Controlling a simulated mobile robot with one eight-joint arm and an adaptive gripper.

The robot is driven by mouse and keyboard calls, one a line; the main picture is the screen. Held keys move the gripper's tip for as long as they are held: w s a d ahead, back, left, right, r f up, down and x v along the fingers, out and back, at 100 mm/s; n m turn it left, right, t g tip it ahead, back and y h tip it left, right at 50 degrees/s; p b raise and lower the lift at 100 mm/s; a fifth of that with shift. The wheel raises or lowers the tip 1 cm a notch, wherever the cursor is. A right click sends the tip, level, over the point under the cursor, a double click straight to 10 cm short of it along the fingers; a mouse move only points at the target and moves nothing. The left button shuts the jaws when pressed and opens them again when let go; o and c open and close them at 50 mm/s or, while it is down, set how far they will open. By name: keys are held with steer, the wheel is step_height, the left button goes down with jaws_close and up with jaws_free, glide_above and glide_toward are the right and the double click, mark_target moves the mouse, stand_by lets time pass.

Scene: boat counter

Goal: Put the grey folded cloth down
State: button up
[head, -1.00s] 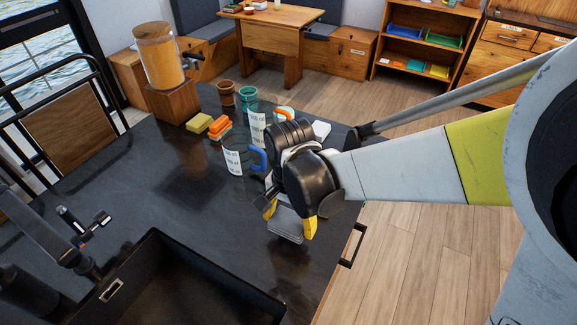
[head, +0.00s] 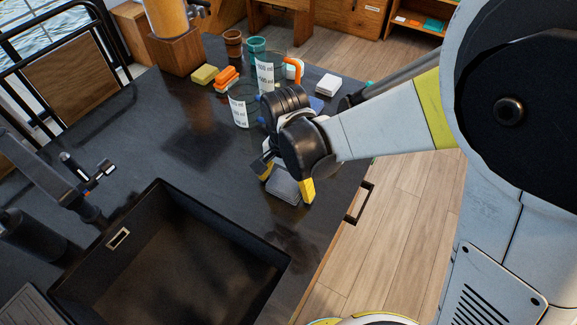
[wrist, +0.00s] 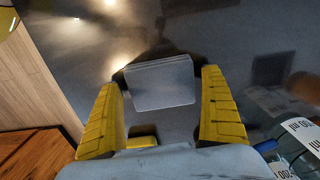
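The grey folded cloth (head: 283,187) is a small flat stack of layers over the dark counter (head: 180,150), near its right edge. My gripper (head: 287,178) points down over it, its yellow fingers at either side of the cloth. In the wrist view the cloth (wrist: 160,84) fills the gap between the two fingertips (wrist: 161,78), which appear to hold its side edges. Whether its underside touches the counter I cannot tell.
A black sink (head: 185,265) lies front left of the cloth, with a tap (head: 85,190) beside it. Two clear measuring jugs (head: 240,107), a yellow sponge (head: 205,74), orange brushes (head: 227,80) and a white stack (head: 328,85) stand behind. Bare counter surrounds the cloth.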

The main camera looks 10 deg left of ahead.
mark_target(286, 183)
steer(key=shift+r, duration=0.1)
step_height(286, 183, up, 12)
steer(key=p, duration=0.4)
steer(key=s+d+r+n+t, duration=0.1)
steer(key=d+r+t, duration=0.1)
steer(key=d, duration=0.6)
steer(key=s+d+r+n+t, duration=0.2)
steer(key=d+r, duration=0.1)
steer(key=d, duration=0.6)
steer(key=s+d+r+n+t, duration=0.1)
steer(key=s+d+r+t, duration=0.1)
steer(key=d, duration=0.6)
steer(key=shift+s+d+r+n+t, duration=0.3)
steer(key=shift+r+t, duration=0.3)
steer(key=shift+r, duration=0.25)
step_height(286, 183, down, 5)
steer(key=b, duration=0.5)
